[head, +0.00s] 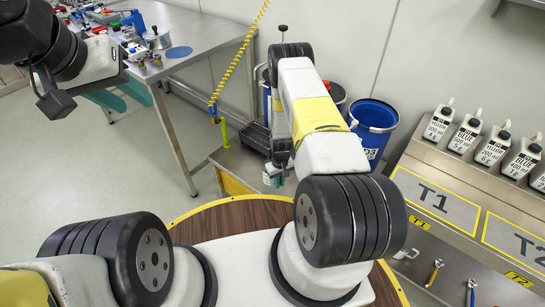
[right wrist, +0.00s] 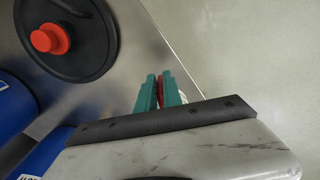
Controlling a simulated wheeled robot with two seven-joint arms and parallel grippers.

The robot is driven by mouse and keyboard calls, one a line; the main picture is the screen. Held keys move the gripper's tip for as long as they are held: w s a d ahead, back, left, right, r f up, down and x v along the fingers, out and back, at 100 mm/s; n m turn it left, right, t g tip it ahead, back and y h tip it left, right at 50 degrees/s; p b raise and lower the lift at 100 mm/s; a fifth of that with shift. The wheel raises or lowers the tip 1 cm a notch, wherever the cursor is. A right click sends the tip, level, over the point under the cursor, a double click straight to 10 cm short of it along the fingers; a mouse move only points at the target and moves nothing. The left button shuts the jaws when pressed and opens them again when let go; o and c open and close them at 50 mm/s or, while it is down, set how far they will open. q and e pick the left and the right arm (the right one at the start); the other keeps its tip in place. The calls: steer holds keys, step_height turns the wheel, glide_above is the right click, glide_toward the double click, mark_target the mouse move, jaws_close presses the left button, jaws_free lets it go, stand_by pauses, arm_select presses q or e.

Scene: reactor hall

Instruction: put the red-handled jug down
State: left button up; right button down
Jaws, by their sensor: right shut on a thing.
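My right gripper (right wrist: 160,88) is shut in the right wrist view, its teal fingers on either side of a thin red strip, the handle of the red-handled jug (right wrist: 160,92). A small white patch shows beside the fingers. Most of the jug is hidden behind the fingers and palm, so I cannot tell whether it touches anything below. In the head view the right gripper (head: 271,179) is small and partly hidden by my own arm. My left gripper (head: 122,97) is at the upper left, its teal fingers apart and empty, near the steel workbench.
A blue drum (head: 372,116) stands behind my right arm. The wrist view shows a black lid with a red knob (right wrist: 50,38). At right, a bench has areas T1 (head: 435,198) and T2 (head: 520,243), both clear, and several white jugs behind. A steel workbench (head: 205,35) holds clutter.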

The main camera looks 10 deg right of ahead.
steer(key=shift+w+d+f, duration=0.25)
steer(key=shift+w+f, duration=0.3)
steer(key=shift+f, duration=0.1)
steer(key=shift+w+d+f, duration=0.25)
steer(key=shift+w+f, duration=0.35)
steer(key=shift+w+d+f, duration=0.25)
steer(key=shift+w+f, duration=0.3)
steer(key=shift+f, duration=0.1)
steer(key=shift+f, duration=0.1)
steer(key=c, duration=1.5)
jaws_free()
